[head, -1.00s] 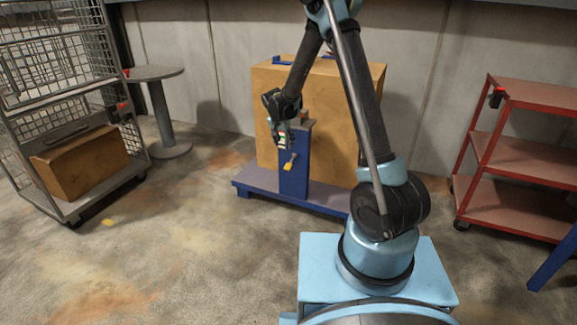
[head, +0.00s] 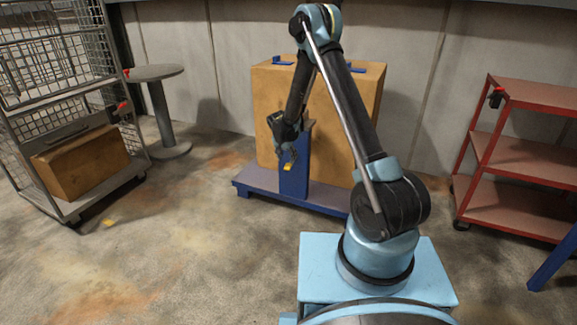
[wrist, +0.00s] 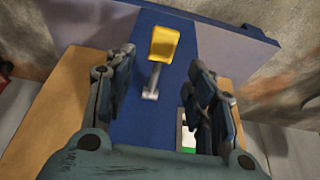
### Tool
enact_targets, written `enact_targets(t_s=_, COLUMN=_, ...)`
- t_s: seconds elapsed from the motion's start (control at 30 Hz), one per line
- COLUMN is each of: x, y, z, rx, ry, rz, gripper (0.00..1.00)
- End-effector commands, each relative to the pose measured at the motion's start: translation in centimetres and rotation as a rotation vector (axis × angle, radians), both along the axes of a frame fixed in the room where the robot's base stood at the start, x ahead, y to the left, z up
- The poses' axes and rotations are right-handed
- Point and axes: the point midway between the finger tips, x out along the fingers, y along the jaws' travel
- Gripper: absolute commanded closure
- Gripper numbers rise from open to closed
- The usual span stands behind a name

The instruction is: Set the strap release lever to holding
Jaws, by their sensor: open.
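The strap release lever has a yellow grip (head: 288,167) and a grey metal stem, mounted on the face of a blue post (head: 295,185). In the wrist view the yellow grip (wrist: 164,42) is at the upper middle, with the stem (wrist: 151,85) running down to the post. My gripper (head: 286,150) is open at the post, just above the yellow grip in the head view. In the wrist view the gripper (wrist: 163,75) has one finger on each side of the stem. I cannot tell whether it touches the lever. A white and green label (wrist: 187,130) is partly hidden by the right finger.
A large brown box (head: 350,95) stands behind the post on a blue-edged base (head: 255,178). A wire cage cart (head: 70,207) and round table (head: 155,73) are left, a red shelf cart (head: 525,152) right.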

Motion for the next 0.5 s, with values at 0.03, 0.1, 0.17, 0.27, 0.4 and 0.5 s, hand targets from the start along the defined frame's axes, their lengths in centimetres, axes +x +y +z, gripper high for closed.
enact_targets(t_s=0.03, x=0.3, y=-0.1, z=-0.8, rx=0.000, ry=0.000, rz=-0.001, gripper=0.50)
enact_targets(t_s=0.1, x=0.7, y=-0.2, z=-1.7, rx=0.000, ry=0.000, rz=0.000, gripper=0.50)
enact_targets(t_s=0.17, x=1.0, y=-0.3, z=-2.4, rx=0.000, ry=0.000, rz=0.000, gripper=0.50)
enact_targets(t_s=0.27, x=1.4, y=-0.5, z=-3.6, rx=0.000, ry=0.000, rz=0.001, gripper=0.50)
enact_targets(t_s=0.4, x=1.9, y=-0.7, z=-4.8, rx=0.000, ry=0.000, rz=0.000, gripper=0.50)
enact_targets(t_s=0.5, x=2.1, y=-0.8, z=-5.4, rx=0.000, ry=0.000, rz=0.000, gripper=0.50)
